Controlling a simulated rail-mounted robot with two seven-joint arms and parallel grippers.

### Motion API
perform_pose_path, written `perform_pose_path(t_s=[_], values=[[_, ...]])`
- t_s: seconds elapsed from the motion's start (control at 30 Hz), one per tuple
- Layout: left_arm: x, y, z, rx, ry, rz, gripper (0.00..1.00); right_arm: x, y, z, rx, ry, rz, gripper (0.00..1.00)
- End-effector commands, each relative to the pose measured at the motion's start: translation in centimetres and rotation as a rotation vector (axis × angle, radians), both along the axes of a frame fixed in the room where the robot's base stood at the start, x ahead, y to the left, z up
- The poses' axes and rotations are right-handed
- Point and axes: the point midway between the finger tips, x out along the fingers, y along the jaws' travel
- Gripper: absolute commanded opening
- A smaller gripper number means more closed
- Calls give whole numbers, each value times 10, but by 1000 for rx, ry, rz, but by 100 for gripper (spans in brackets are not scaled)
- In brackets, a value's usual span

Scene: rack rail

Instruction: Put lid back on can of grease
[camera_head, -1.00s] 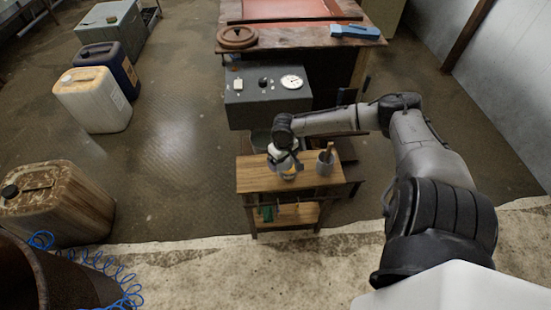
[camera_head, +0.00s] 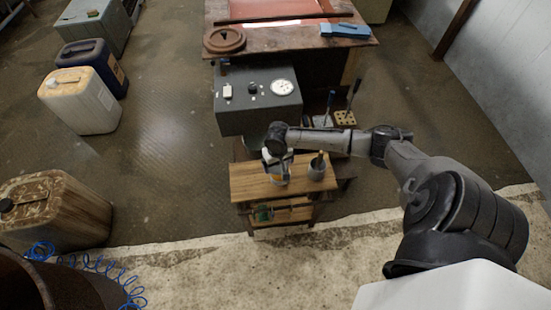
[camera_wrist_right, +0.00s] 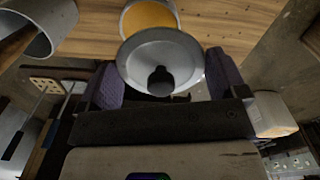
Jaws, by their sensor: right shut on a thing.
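My right gripper (camera_head: 277,166) is over the small wooden table. The can of grease (camera_wrist_right: 150,17) stands open on the table beyond the lid, with orange-yellow grease inside. The lid covers the near part of the can's opening in this view and is offset from it. In the head view the can (camera_head: 279,181) is partly hidden under the gripper. My left gripper is not in view.
A grey cup (camera_head: 316,170) with a brush stands right of the can; it also shows in the wrist view (camera_wrist_right: 42,28). A grey box with a gauge (camera_head: 258,97) stands behind the small table (camera_head: 248,182). Jerrycans (camera_head: 80,100) stand on the floor at left.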

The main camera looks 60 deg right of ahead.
Motion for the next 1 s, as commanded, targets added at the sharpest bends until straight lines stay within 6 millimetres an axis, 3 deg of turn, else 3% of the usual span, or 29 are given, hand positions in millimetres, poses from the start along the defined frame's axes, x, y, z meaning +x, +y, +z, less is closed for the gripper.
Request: perform_pose_path(t_s=[0.1, 0.47, 1.0], values=[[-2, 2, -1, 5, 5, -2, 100, -5, -10, -1, -1, -1, -47, 68], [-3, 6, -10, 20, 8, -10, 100, -7, -11, -7, 0, -2, -97, 68], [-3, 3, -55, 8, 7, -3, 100, -7, -11, -38, -1, -2, -96, 68]])
